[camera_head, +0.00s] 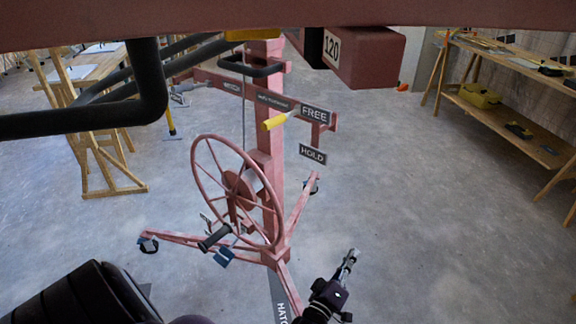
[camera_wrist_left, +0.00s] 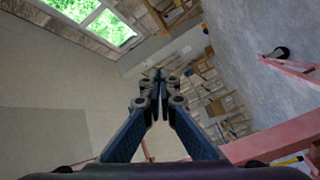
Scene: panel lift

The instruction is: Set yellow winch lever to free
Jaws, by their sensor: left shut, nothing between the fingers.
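The yellow winch lever (camera_head: 274,123) is on the pink lift's post, its yellow grip pointing left and slightly down. Its rod runs up toward the FREE sign (camera_head: 314,114), and the HOLD sign (camera_head: 312,154) hangs lower. I cannot tell for sure which setting the lever is in. My left gripper (camera_head: 348,260) is low, in front of and below the lever, apart from it. In the left wrist view the left gripper (camera_wrist_left: 160,75) has its fingertips together with nothing between them. A small yellow piece (camera_wrist_left: 290,160) shows at lower right there. My right gripper is not seen.
The large pink handwheel (camera_head: 195,170) with a black handle (camera_head: 215,237) stands left of the post. Pink legs on casters spread over the floor. A pink beam with a 120 block (camera_head: 372,58) hangs overhead. Wooden benches (camera_head: 510,110) stand at right and left. Open floor lies at right.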

